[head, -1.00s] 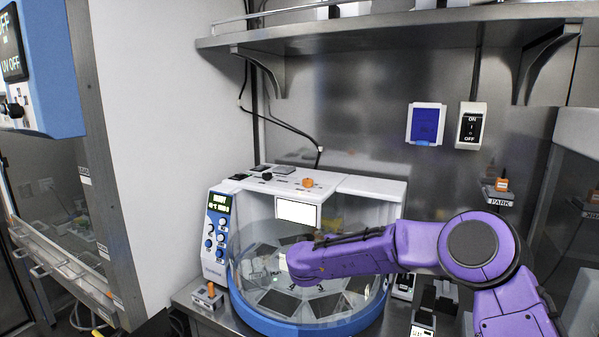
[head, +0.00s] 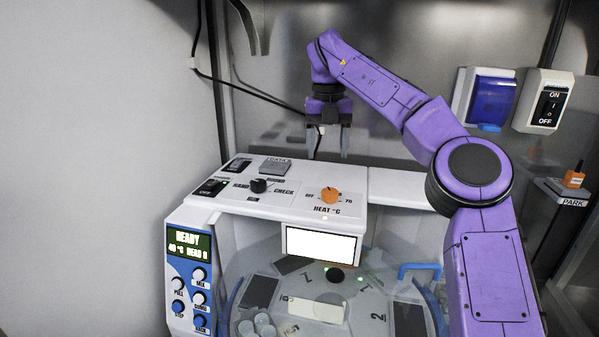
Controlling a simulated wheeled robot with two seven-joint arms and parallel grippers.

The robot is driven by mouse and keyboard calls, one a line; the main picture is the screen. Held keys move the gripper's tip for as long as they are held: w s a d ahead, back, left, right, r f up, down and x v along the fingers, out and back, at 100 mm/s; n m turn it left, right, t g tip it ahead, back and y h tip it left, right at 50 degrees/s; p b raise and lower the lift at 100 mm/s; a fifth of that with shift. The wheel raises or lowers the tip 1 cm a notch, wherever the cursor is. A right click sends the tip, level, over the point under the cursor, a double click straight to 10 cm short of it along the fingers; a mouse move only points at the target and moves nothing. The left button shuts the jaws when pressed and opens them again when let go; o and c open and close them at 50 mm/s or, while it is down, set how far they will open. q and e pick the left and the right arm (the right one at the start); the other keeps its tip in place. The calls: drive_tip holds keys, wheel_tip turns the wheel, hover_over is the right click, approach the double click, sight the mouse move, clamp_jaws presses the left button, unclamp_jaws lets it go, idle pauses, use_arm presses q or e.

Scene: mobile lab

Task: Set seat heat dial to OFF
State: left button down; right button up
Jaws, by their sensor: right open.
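The heat dial is an orange knob (head: 331,195) on the white top panel of the machine. Its scale reads OFF at the left and 70 at the right, with HEAT °C below. I cannot tell surely where its pointer stands. My right gripper (head: 328,153) is open and empty, fingers pointing down. In the picture it is just above the orange knob and apart from it, seemingly near the panel's back edge. My left gripper is not in view.
A black knob (head: 259,185) marked CHECK and a black switch (head: 210,187) share the panel. The display (head: 189,244) reads READY and 40 °C. A round tray (head: 290,325) lies below. A wall ON/OFF switch (head: 549,104) is at right.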

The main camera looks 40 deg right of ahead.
sight(330, 190)
wheel_tip(330, 190, down, 3)
drive_tip(key=shift+a+f+b, duration=0.1)
drive_tip(key=shift+b, duration=0.85)
drive_tip(key=s+f+b, duration=0.1)
drive_tip(key=s+f, duration=0.2)
drive_tip(key=s, duration=0.1)
drive_tip(key=shift+s+f, duration=0.1)
drive_tip(key=shift+f, duration=0.25)
drive_tip(key=w+f, duration=0.3)
drive_tip(key=shift+w+a, duration=0.1)
drive_tip(key=shift+w, duration=0.05)
drive_tip(key=shift+f, duration=0.1)
drive_tip(key=shift+s+d, duration=0.2)
drive_tip(key=shift+s, duration=0.1)
drive_tip(key=c, duration=0.4)
drive_tip(key=shift+s+r, duration=0.2)
drive_tip(key=shift+r, duration=0.1)
drive_tip(key=c, duration=0.5)
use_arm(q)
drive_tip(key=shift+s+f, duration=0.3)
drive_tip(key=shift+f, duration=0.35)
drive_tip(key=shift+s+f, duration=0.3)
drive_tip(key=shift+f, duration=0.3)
use_arm(e)
drive_tip(key=shift+c, duration=0.7)
